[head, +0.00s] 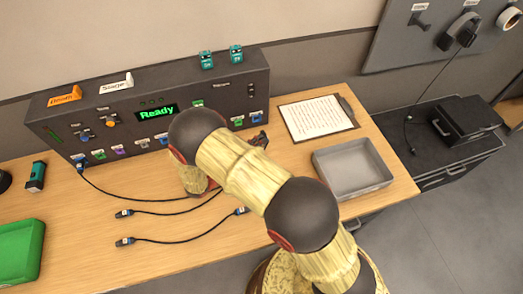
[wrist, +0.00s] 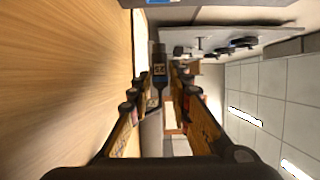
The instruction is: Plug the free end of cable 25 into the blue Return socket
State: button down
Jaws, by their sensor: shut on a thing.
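My gripper (wrist: 158,90) is shut on a dark plug (wrist: 158,62) with a blue band; its small label seems to read 25. In the head view my gripper (head: 259,140) shows only in part behind my arm, by the console's lower right front. A dark cable (head: 135,197) runs from a plug at the console's lower left and passes behind my arm. The console (head: 150,105) has several coloured sockets. Blue ones show at the left (head: 85,138), the middle (head: 163,139) and the right (head: 252,120). Their labels are too small to tell which is Return.
Two loose cables (head: 165,213) (head: 180,242) lie on the desk in front. A grey tray (head: 352,168) and a clipboard (head: 318,117) are at the right. A green bin (head: 20,252) is at the left. The console screen (head: 157,112) reads Ready.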

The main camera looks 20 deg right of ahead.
jog(key=shift+w+b, duration=1.45)
jog(key=shift+w, duration=1.2)
jog(key=shift+a+p, duration=0.1)
jog(key=shift+p, duration=0.3)
jog(key=shift+w+p, duration=0.5)
jog(key=shift+w, duration=0.45)
jog(key=shift+w+a+r, duration=0.1)
jog(key=shift+w+r, duration=0.05)
jog(key=shift+w, duration=0.2)
dwell(1.0)
jog(key=c, duration=1.9)
grip_release()
jog(key=shift+o, duration=1.3)
jog(key=shift+o, duration=0.4)
jog(key=shift+s, duration=0.1)
jog(key=v, duration=1.1)
jog(key=shift+s+a, duration=0.15)
jog(key=shift+a, duration=0.25)
